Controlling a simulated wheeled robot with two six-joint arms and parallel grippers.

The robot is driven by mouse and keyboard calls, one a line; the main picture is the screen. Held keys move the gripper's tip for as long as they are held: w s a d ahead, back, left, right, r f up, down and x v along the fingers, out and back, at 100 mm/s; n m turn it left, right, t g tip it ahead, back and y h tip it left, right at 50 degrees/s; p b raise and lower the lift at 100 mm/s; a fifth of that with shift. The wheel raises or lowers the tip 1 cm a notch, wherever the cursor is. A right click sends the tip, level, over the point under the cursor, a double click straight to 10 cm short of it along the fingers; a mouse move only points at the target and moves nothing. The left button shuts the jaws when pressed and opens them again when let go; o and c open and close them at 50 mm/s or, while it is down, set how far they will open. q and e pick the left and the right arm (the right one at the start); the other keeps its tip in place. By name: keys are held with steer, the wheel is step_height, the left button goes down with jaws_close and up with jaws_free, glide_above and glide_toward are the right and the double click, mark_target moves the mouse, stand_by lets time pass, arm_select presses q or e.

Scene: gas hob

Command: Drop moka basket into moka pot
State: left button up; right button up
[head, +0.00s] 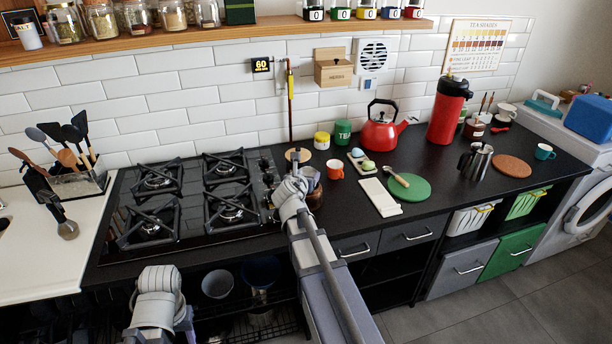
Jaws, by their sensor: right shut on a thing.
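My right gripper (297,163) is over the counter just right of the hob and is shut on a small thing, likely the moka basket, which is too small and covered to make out. A pale round disc shows behind the fingertips. A dark, amber-tinted rounded object (315,194) stands just right of my right wrist, partly hidden by it; I cannot tell what it is. A steel pot with a dark handle (475,161), looking like a moka pot, stands upright at the right of the counter, well apart from my right gripper. My left arm shows low at the left; its fingertips do not show.
The gas hob (137,204) has no pots on it. A red mug (335,168), a red kettle (380,133), a green round board (410,187), a white tray (380,197) and a red flask (447,112) stand to the right. Clear black counter lies in front of the steel pot.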

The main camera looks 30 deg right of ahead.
steer(key=shift+f+b, duration=1.6)
steer(key=shift+f, duration=0.05)
stand_by(1.8)
steer(key=o, duration=1.3)
steer(key=shift+p+v, duration=1.5)
steer(key=shift+v, duration=2.4)
